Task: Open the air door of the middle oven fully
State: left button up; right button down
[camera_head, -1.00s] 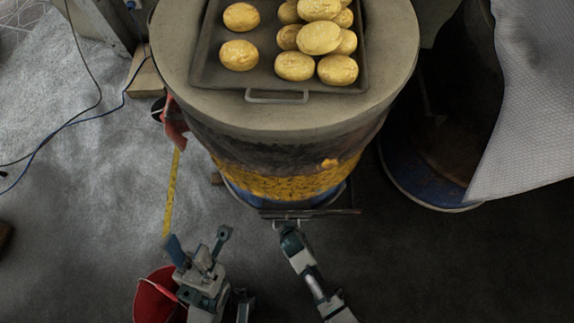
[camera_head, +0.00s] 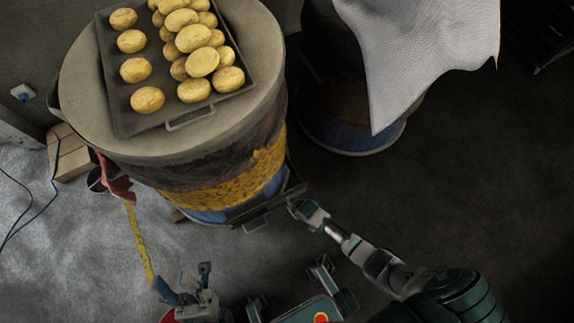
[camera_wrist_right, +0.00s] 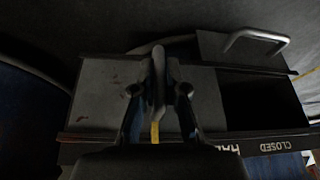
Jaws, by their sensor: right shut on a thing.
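The middle oven (camera_head: 180,168) is a barrel with a grey round top and a yellow band. Its air door (camera_wrist_right: 105,95) is a grey sliding plate between dark rails, low on the barrel. In the right wrist view, a dark opening (camera_wrist_right: 262,100) lies right of the plate, by the "CLOSED" mark; a partly hidden "HAL" mark lies near the plate's edge. My right gripper (camera_wrist_right: 158,85) is shut on the door's thin upright handle (camera_wrist_right: 158,70); it also shows in the head view (camera_head: 300,208). My left gripper (camera_head: 186,280) is open and empty, low and left, away from the door.
A tray (camera_head: 118,105) of potato-like food lies on the oven top. Another barrel (camera_head: 345,137) under a white cloth (camera_head: 425,50) stands at right. The right floor is clear.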

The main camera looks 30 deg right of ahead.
jog(key=shift+s+d+f, duration=0.15)
jog(key=shift+s+d, duration=0.05)
jog(key=shift+d, duration=0.1)
jog(key=c, duration=1.2)
grip_release()
jog(key=shift+d, duration=0.1)
jog(key=shift+w, duration=0.1)
jog(key=a+v, duration=0.1)
jog(key=v, duration=1.1)
jog(key=shift+d, duration=0.45)
